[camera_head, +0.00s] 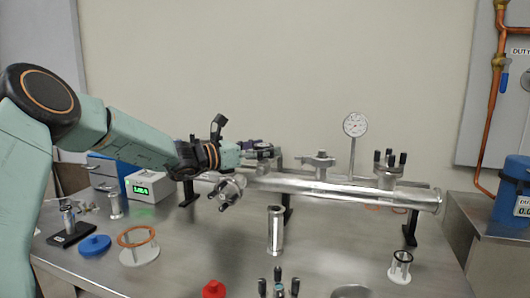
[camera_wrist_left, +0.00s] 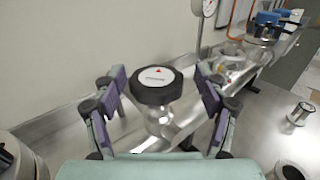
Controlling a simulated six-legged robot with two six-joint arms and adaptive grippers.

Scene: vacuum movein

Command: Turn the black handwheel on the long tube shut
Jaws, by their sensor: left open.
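The long steel tube (camera_head: 335,190) lies level across the bench on dark stands. The black handwheel (camera_wrist_left: 157,88), with a white top disc and a red mark, stands upright on the tube in the left wrist view. My left gripper (camera_wrist_left: 161,82) is open, with one purple-padded finger on each side of the handwheel and a visible gap to each. In the head view my left gripper (camera_head: 262,148) is at the tube's left part, and its fingers mostly hide the handwheel there. My right gripper is not in view.
A dial gauge (camera_head: 355,125) rises behind the tube. A black-knobbed clamp (camera_head: 389,172) sits on its right part. A short steel cylinder (camera_head: 275,230), a blue cap (camera_head: 95,245), an orange ring (camera_head: 137,236) and a red piece (camera_head: 214,289) stand in front. The bench is partly clear between them.

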